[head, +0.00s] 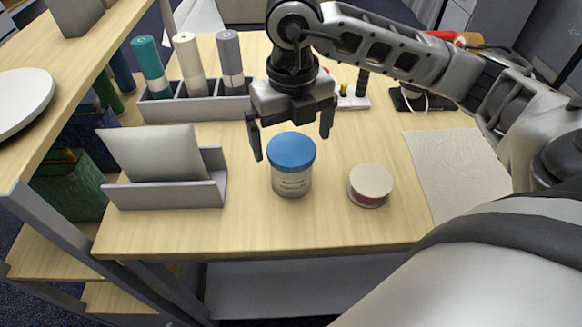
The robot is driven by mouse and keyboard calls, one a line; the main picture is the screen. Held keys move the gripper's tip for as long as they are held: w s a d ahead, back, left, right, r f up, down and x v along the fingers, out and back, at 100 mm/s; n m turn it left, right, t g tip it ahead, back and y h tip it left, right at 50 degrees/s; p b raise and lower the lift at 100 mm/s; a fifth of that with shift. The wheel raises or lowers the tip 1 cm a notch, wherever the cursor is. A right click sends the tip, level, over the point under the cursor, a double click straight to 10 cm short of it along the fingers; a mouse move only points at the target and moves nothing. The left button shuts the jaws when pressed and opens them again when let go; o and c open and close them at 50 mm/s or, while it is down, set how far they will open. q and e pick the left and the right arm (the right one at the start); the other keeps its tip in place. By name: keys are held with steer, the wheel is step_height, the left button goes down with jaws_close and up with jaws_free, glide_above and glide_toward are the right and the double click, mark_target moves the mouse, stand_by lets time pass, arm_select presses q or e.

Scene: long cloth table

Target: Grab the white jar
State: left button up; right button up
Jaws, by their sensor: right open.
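A white jar with a blue lid (291,181) stands upright on the wooden table, near its front edge. Dark print shows on its side. My right gripper (291,146) is open, with its fingers pointing down. It is at the jar's lid in the picture, one finger to the left of the lid and one to the right. I cannot tell its exact height over the jar or whether it touches. My left gripper is not in view.
A small round tin with a pale lid (370,184) stands close right of the jar. A grey holder with papers (165,190) is at the left. Rolls stand in a grey rack (196,107) behind. A pale cloth (455,165) lies at the right.

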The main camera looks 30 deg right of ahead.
mark_target(290, 186)
steer(key=shift+a+f+p, duration=0.15)
steer(key=shift+f+p, duration=0.45)
steer(key=shift+f, duration=2.8)
steer(key=c, duration=1)
